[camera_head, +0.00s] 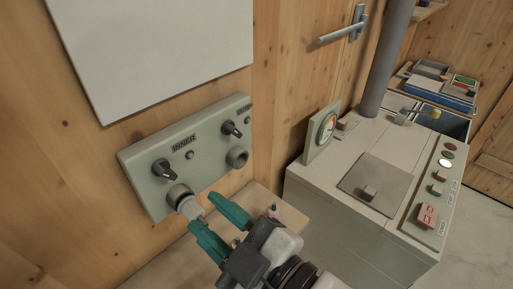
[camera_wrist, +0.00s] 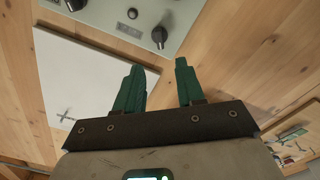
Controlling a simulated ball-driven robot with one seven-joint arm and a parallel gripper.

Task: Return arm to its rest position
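My gripper (camera_head: 203,211) is in front of the wall panel, near its lower left socket. Its two teal fingers stand apart with nothing visible between them in the wrist view (camera_wrist: 160,66). The grey-green wall panel (camera_head: 208,163) carries black knobs, an "INNER" label and two round sockets. A pale plug (camera_head: 190,208) sits at the left socket, just beyond the fingertips in the head view. I cannot tell whether the fingertips touch it. The panel also shows at the top of the wrist view (camera_wrist: 190,12).
A grey machine (camera_head: 316,185) with a gauge (camera_head: 327,127), buttons and a square lid (camera_head: 375,184) stands to the right, close to my arm. A vertical pipe (camera_head: 388,60) rises behind it. A white board (camera_head: 150,50) hangs above the panel. A door handle (camera_head: 345,30) projects from the wall.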

